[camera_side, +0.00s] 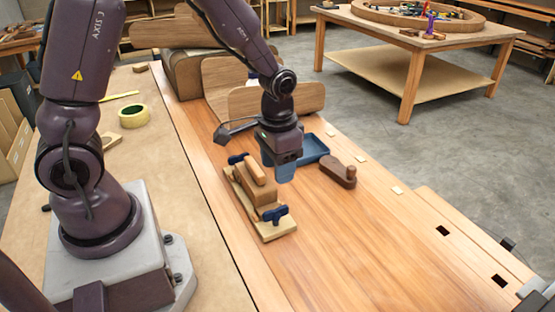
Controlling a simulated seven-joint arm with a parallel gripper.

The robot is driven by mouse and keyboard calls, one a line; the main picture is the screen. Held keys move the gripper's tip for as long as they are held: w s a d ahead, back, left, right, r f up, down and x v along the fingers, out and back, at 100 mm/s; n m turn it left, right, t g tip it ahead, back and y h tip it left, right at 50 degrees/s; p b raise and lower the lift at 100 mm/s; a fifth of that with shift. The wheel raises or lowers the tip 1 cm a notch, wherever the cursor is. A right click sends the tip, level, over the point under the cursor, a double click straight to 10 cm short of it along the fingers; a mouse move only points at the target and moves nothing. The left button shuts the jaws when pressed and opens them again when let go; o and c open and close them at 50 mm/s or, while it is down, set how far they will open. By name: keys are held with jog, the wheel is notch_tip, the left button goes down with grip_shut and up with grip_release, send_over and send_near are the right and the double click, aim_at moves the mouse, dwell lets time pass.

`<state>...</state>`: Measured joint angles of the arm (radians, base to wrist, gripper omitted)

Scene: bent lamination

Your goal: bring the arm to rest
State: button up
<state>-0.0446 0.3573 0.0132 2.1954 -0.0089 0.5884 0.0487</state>
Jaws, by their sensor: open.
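My gripper (285,172) hangs from the arm over the workbench, pointing down, with its blue fingers just right of a wooden clamped form. The fingers overlap in this view, and I see nothing held between them. The wooden form (255,190) sits on a pale base board on the bench, with a dark blue clamp (275,214) at its near end and another (238,159) at its far end. I cannot tell whether the fingers touch anything.
A blue tray (314,149) lies behind my gripper, and a wooden hand plane (338,173) stands to its right. Curved wooden panels (275,99) stand at the back. A tape roll (133,116) lies on the left board. The bench front (335,245) is clear.

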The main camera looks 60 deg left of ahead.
jog(key=shift+r, duration=0.55)
